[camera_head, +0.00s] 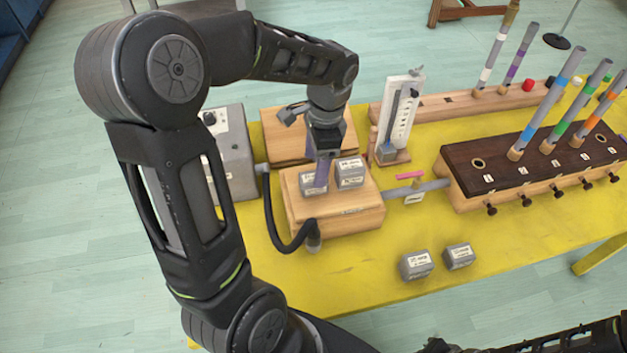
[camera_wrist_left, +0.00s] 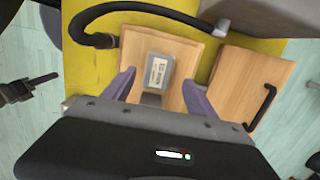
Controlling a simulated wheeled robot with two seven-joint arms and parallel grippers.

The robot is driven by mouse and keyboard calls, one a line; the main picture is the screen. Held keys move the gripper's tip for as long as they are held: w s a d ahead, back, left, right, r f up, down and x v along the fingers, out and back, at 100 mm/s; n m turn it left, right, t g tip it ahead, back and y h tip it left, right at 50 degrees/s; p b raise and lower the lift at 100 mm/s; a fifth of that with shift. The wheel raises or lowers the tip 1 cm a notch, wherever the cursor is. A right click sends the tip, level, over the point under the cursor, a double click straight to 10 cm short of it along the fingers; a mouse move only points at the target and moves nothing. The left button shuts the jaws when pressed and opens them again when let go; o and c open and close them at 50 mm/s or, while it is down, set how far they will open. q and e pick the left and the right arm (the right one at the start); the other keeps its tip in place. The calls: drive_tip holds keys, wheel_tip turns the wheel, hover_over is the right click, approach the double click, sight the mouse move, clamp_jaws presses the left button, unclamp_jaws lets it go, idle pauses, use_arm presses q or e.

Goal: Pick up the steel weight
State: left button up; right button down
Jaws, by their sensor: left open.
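Two grey steel weights with white labels, a left one (camera_head: 308,186) and a right one (camera_head: 350,172), sit on top of a wooden box (camera_head: 345,212). Two more, a left one (camera_head: 416,265) and a right one (camera_head: 459,256), stand on the yellow table. My left gripper (camera_head: 322,176) points down over the box, its purple finger partly hiding the left weight there. In the left wrist view my open left gripper (camera_wrist_left: 160,90) has a labelled weight (camera_wrist_left: 158,70) in the gap between its fingers. I cannot tell whether they touch it. My right arm shows only at the bottom right edge.
A black hose (camera_head: 275,225) curves along the box's left side. Behind are another wooden box (camera_head: 285,140), a grey metal unit (camera_head: 233,155) and a white upright gauge (camera_head: 402,110). A dark wooden block with coloured tubes (camera_head: 500,160) stands right. The yellow table's (camera_head: 365,275) front is mostly clear.

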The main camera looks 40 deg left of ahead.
sight(306, 178)
use_arm(q)
drive_tip(key=shift+s+f, duration=0.15)
drive_tip(key=shift+f, duration=0.35)
drive_tip(key=f+p, duration=0.1)
drive_tip(key=f, duration=0.3)
drive_tip(key=shift+s+f, duration=0.1)
drive_tip(key=shift+s, duration=0.1)
clamp_jaws()
idle(0.8)
